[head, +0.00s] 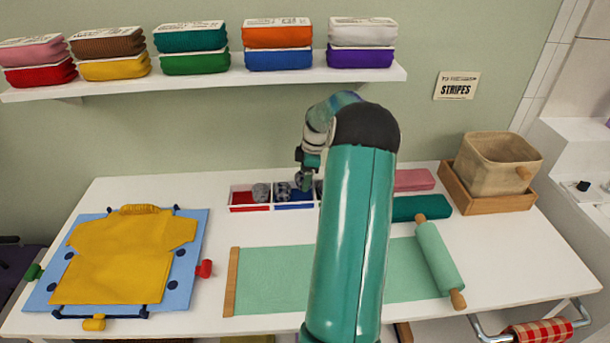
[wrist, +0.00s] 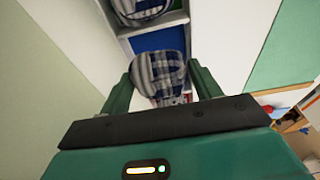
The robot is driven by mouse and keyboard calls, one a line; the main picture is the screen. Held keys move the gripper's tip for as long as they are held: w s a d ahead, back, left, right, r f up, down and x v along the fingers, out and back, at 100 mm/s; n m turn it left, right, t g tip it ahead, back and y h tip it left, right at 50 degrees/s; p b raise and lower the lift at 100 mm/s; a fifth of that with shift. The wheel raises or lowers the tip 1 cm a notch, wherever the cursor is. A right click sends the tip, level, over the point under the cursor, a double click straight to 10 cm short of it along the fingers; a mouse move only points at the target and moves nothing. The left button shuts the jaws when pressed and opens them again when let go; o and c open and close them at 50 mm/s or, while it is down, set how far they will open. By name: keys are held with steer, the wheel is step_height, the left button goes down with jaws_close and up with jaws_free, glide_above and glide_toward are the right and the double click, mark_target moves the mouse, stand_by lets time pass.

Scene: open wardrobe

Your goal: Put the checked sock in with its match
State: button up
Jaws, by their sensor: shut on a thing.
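My gripper (head: 305,174) is over the divided white tray (head: 231,199) at the back of the table. In the wrist view its green fingers (wrist: 165,66) are shut on a grey-and-dark checked sock (wrist: 158,76). The held sock hangs over or in a blue-floored compartment (wrist: 160,40); I cannot tell whether it touches the floor. Another patterned sock (wrist: 144,9) lies past a white divider in the wrist view. In the head view a grey sock (head: 261,192) is by the red-floored compartment (head: 250,208), and a dark patterned sock (head: 282,190) is by the blue one. My arm hides the tray's right part.
A yellow shirt (head: 130,255) lies on a blue folding board (head: 195,250) at left. A green mat (head: 280,280) with a roller (head: 438,262) is in front. A basket (head: 495,163) stands at right. A shelf (head: 210,82) of folded cloths hangs above.

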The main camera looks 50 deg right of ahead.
steer(key=shift+f, duration=0.6)
stand_by(0.4)
steer(key=o, duration=0.8)
steer(key=shift+o, duration=0.5)
